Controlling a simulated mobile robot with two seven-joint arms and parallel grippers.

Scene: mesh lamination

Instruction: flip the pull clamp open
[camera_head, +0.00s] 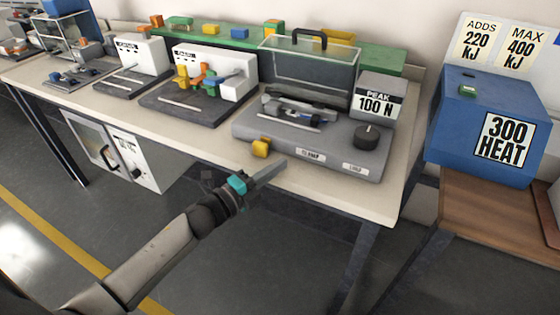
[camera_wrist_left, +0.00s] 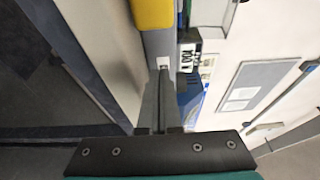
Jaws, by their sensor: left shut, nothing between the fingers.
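The pull tester is a grey base (camera_head: 312,153) on the bench, with a box marked "PEAK 100 N" (camera_head: 376,98) at its right rear. A dark and metal clamp mechanism (camera_head: 290,110) lies on top of the base. A yellow knob (camera_head: 261,147) sits at the base's front left corner, and it also shows at the top of the left wrist view (camera_wrist_left: 153,13). My right gripper is not in view.
A clear cover with a black handle (camera_head: 310,60) stands behind the clamp, and a dark dial (camera_head: 366,136) is at right. Other test stations (camera_head: 205,75) fill the bench to the left. A blue heat box (camera_head: 480,120) stands right. The bench's front strip (camera_head: 340,190) is bare.

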